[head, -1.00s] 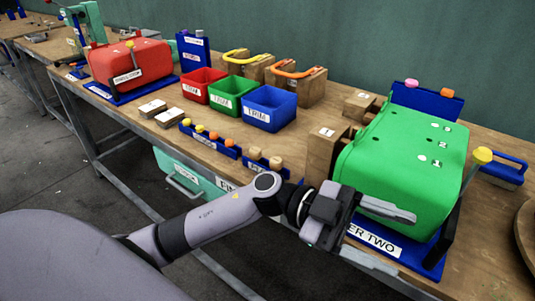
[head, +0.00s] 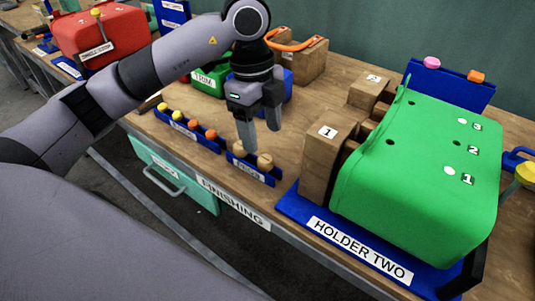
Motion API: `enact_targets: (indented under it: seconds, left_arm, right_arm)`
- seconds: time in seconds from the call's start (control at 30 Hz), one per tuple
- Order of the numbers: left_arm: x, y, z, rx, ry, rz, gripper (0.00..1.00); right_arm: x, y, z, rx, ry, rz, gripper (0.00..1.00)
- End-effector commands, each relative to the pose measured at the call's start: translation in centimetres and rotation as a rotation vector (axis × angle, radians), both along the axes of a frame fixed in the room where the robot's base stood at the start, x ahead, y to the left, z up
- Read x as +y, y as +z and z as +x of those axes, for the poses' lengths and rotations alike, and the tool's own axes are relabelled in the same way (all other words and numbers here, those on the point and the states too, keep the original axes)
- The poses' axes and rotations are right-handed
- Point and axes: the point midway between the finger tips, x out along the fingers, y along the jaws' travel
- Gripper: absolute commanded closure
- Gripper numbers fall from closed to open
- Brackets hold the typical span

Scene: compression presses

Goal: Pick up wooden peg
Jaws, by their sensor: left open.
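Two wooden pegs with round pale tops show in a small blue rack (head: 268,180) at the table's front edge: a left peg (head: 238,148), partly hidden by a finger, and a right peg (head: 265,161). My left gripper (head: 261,138) points down just above and behind this rack, with its two fingers apart and nothing between them. I cannot tell whether a finger touches a peg. My right gripper is not in view.
A longer blue rack (head: 175,128) with yellow and orange pegs stands to the left. The green case (head: 420,180) on HOLDER TWO and a wooden block (head: 322,150) marked 1 stand to the right. Green and blue bins are partly behind my arm.

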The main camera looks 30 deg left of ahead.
Motion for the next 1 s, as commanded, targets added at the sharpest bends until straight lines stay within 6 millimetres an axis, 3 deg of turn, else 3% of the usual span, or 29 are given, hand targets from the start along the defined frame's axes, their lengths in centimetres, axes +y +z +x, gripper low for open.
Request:
enact_targets:
  seconds: [0.4, 0.73, 0.9, 1.0]
  left_arm:
    - [-0.7, -5.6, -0.2, 0.004, -0.004, -0.003, 0.35]
    - [-0.8, -6.4, -0.1, 0.001, -0.006, -0.004, 0.35]
    - [-0.8, -6.4, -0.1, 0.001, -0.006, -0.004, 0.88]
    - [-0.8, -6.4, -0.1, 0.001, -0.006, -0.004, 0.88]
  right_arm:
    - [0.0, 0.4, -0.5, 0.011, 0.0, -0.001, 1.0]
    - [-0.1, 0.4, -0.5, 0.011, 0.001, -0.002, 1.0]
    - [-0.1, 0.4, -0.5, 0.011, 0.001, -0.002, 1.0]
    - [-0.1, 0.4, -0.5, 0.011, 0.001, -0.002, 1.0]
